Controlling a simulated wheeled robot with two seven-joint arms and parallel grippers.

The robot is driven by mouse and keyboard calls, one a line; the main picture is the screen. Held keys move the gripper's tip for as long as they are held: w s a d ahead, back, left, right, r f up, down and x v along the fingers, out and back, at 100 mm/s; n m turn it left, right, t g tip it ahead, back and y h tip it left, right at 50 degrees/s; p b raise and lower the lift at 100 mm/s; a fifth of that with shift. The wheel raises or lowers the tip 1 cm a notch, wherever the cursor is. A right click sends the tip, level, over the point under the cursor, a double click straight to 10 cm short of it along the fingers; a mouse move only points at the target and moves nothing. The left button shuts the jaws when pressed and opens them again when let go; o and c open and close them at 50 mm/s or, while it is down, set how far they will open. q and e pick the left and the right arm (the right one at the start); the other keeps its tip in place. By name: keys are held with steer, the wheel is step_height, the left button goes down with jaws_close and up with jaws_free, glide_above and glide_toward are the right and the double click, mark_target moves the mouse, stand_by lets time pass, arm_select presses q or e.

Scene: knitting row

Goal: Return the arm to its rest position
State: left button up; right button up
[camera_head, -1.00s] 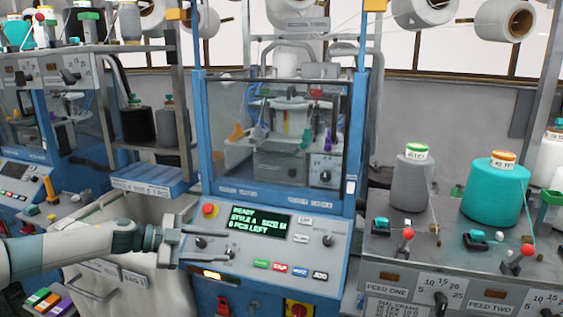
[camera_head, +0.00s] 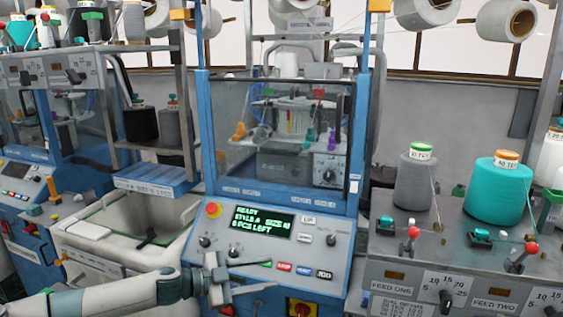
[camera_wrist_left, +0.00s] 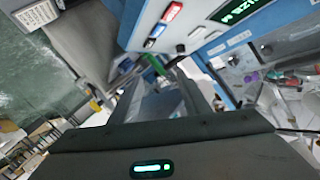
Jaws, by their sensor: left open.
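My left arm comes in from the lower left in the head view. Its gripper (camera_head: 262,276) is open and empty, in front of the lower part of the knitting machine's control panel (camera_head: 330,262). The fingers point right and cover part of the panel's lower left. In the left wrist view the two open fingers (camera_wrist_left: 165,92) reach up with nothing between them, and the panel's buttons and green display show beyond. My right gripper is in neither view.
The display (camera_head: 262,222) reads READY. An open grey bin (camera_head: 80,228) stands left of the panel, close behind my left arm. A feed table (camera_head: 465,250) with grey (camera_head: 415,185) and teal (camera_head: 495,195) yarn cones is at the right. A clear guard (camera_head: 235,110) covers the machine.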

arm_select(q)
steer(key=s+d+f+n+t+y, duration=0.4)
steer(key=s+d+f+n+t, duration=0.3)
steer(key=s, duration=0.3)
steer(key=s+a+f+n+g+y, duration=0.4)
steer(key=s+a+f+n+y, duration=0.45)
steer(key=s+a+f, duration=0.65)
steer(key=s+a+f+n+g+y, duration=0.1)
steer(key=s+a+g, duration=0.3)
steer(key=s, duration=0.7)
steer(key=s+a+f+n+g+y, duration=0.1)
steer(key=s+a+f+g, duration=0.1)
steer(key=s+a, duration=0.6)
steer(key=s+d+f+g, duration=0.1)
steer(key=s+f, duration=0.1)
steer(key=f, duration=1.3)
steer(key=s+d+f, duration=0.1)
steer(key=s+f, duration=0.2)
steer(key=f, duration=1.2)
steer(key=s+a+f+g, duration=0.1)
steer(key=s+a+f, duration=0.1)
steer(key=s+f, duration=1.4)
steer(key=shift+s+a+g, duration=0.3)
steer(key=shift+s+a, duration=0.05)
steer(key=shift+s, duration=0.1)
steer(key=shift+w, duration=0.1)
